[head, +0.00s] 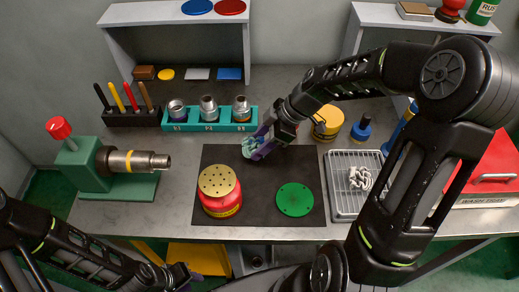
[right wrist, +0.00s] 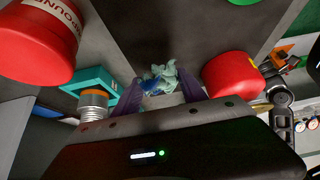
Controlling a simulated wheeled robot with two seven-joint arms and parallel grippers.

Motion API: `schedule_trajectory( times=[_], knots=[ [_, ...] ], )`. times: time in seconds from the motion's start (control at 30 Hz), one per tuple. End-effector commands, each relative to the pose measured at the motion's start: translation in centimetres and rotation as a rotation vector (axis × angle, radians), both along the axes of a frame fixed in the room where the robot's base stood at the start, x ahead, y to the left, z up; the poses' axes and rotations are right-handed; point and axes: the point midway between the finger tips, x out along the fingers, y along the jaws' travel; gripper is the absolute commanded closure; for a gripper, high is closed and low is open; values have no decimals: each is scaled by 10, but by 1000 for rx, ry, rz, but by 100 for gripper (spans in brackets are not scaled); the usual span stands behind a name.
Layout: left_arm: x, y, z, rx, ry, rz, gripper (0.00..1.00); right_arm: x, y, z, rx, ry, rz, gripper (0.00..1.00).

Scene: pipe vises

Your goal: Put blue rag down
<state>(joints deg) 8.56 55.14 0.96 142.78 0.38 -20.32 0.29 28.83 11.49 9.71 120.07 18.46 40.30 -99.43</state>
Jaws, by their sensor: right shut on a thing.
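My right gripper (head: 257,144) is shut on the blue rag and holds it over the back edge of the dark mat (head: 240,160). In the right wrist view the rag (right wrist: 166,77) is a crumpled pale teal-blue bundle between the purple fingers. In the head view it is mostly hidden by the gripper. I cannot tell whether it touches the surface. My left gripper (head: 207,262) is low at the front edge of the bench, partly hidden, and its jaws cannot be made out.
A red can with a perforated gold lid (head: 219,191) and a green disc (head: 295,199) are on the mat. A wire-racked tray (head: 344,207) holds a white rag (head: 360,178). A teal socket rack (head: 211,126) stands behind. A green vise (head: 92,170) holds a pipe at left.

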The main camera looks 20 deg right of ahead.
Motion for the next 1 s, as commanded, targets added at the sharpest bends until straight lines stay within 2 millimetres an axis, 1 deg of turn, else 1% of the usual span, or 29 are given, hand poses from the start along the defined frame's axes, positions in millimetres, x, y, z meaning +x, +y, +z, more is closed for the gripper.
schedule_trajectory(
  times=[0.13, 0.2, 0.27, 0.5, 0.73, 0.77, 1.0],
  knots=[
    [-1, 0, 5, 2, 2, 1, 67, -1, 1, -23, 3, 6, -1, 89],
    [0, 0, 0, 1, 1, 1, 67, -1, 0, -34, 1, 2, 0, 89],
    [0, 0, 0, 1, 0, 0, 67, 0, 0, -36, -1, 1, 1, 89],
    [0, 0, 1, 0, 0, 0, 67, 0, 0, -36, -1, 0, 0, 89],
    [1, 0, -7, -2, -3, 0, 67, 0, 0, -41, 0, 0, 1, 89],
    [1, 0, -7, -2, -3, 0, 67, 0, 0, -41, 0, 0, 1, 50],
    [1, 0, -5, -2, -3, 0, 67, 0, 0, -39, 0, 0, 0, 30]
  ],
)
